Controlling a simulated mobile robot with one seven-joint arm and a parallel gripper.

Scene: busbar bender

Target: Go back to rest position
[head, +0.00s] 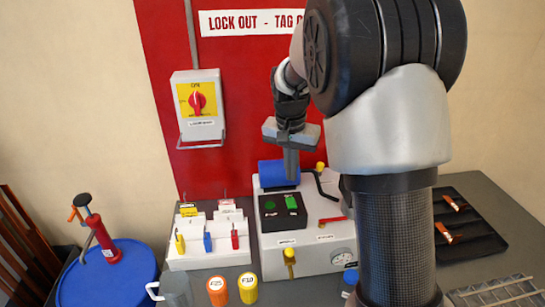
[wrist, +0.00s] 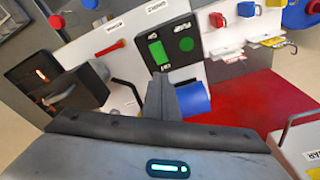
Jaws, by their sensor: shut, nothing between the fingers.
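My gripper (head: 291,165) is shut and empty. In the head view it points down, just in front of or above the blue cylinder (head: 270,174) on top of the grey-white machine box (head: 300,240); I cannot tell whether it touches. My arm rises at the right of the head view and hides part of the machine.
A lockout station (head: 208,250) with several padlocks stands left of the machine. Orange (head: 217,290) and yellow (head: 248,288) cylinders stand in front. A blue drum (head: 108,280) is at left, a black tray (head: 470,238) at right.

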